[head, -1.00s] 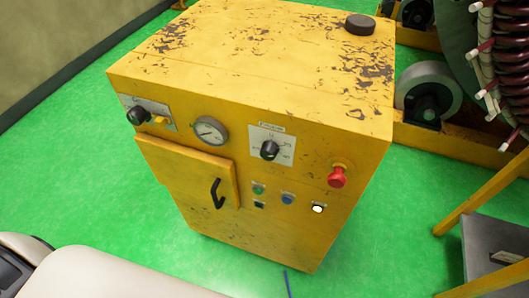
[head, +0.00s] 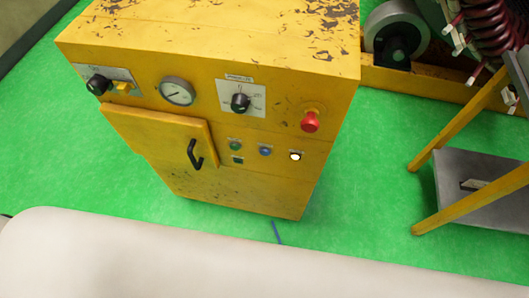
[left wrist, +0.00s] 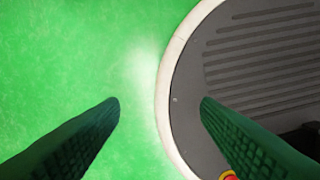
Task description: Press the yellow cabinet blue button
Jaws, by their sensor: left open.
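The yellow cabinet (head: 245,180) stands upright on the green floor in the head view, its front panel facing me. The blue button (head: 265,151) is on the lower right of that panel, between a green button (head: 235,146) and a lit white button (head: 295,156). My left gripper (left wrist: 160,105) shows only in the left wrist view, its two dark fingers wide apart with nothing between them. It points down over the floor and is away from the cabinet, which is not in that view. My right gripper is not in view.
The panel also has a red knob (head: 310,121), a rotary switch (head: 240,102), a gauge (head: 177,91) and a black door handle (head: 194,154). A yellow-legged stand (head: 420,229) and a red-coiled machine (head: 480,30) are at right. Green floor (head: 80,170) lies open at left.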

